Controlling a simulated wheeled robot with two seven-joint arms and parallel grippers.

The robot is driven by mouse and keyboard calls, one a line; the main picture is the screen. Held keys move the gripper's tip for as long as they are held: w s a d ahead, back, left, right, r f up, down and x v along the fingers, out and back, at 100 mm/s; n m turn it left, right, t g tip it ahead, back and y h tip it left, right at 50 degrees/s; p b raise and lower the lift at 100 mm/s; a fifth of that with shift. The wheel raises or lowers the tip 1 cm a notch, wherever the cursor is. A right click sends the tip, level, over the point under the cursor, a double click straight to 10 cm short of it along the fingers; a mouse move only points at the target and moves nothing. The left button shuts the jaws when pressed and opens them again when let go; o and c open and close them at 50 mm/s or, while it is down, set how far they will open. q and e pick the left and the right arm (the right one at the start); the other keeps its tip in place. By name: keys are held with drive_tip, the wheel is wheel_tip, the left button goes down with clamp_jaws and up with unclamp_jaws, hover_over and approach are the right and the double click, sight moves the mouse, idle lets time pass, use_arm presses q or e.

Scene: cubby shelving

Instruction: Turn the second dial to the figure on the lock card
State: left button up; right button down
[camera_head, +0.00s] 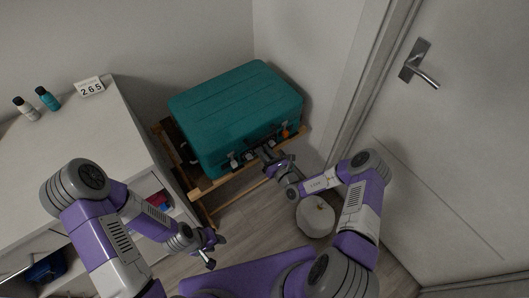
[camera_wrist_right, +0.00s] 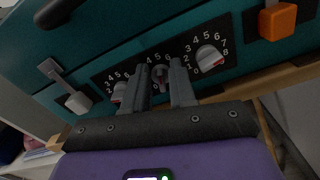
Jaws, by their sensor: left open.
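The teal suitcase (camera_head: 235,110) lies on a wooden rack, with its lock panel facing my right arm. In the right wrist view, the dark panel carries three dials with white figures: left dial (camera_wrist_right: 120,92), second dial (camera_wrist_right: 160,76) and right dial (camera_wrist_right: 208,57). The fingers of my right gripper (camera_wrist_right: 160,68) are apart, one on each side of the second dial; contact cannot be told. In the head view my right gripper (camera_head: 268,155) is at the suitcase front. My left gripper (camera_head: 207,250) is open and empty, low beside the cabinet.
An orange-tabbed latch (camera_wrist_right: 277,20) and a grey latch (camera_wrist_right: 77,102) flank the dials. A white cabinet (camera_head: 100,130) at left bears a white bottle (camera_head: 26,108) and a teal bottle (camera_head: 48,98). A pale round pouf (camera_head: 315,217) stands below my right arm. A door is at right.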

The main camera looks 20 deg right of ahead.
drive_tip(key=shift+m, duration=0.3)
drive_tip(key=shift+d+f+m+p, duration=0.1)
drive_tip(key=shift+m+p, duration=0.35)
drive_tip(key=shift+m, duration=0.85)
drive_tip(key=shift+d+f+m+p, duration=0.1)
drive_tip(key=shift+m+p, duration=0.35)
drive_tip(key=shift+m, duration=0.85)
drive_tip(key=c, duration=1.3)
unclamp_jaws()
drive_tip(key=shift+o, duration=0.2)
drive_tip(key=p+v, duration=0.2)
drive_tip(key=v, duration=0.5)
drive_tip(key=shift+s, duration=0.25)
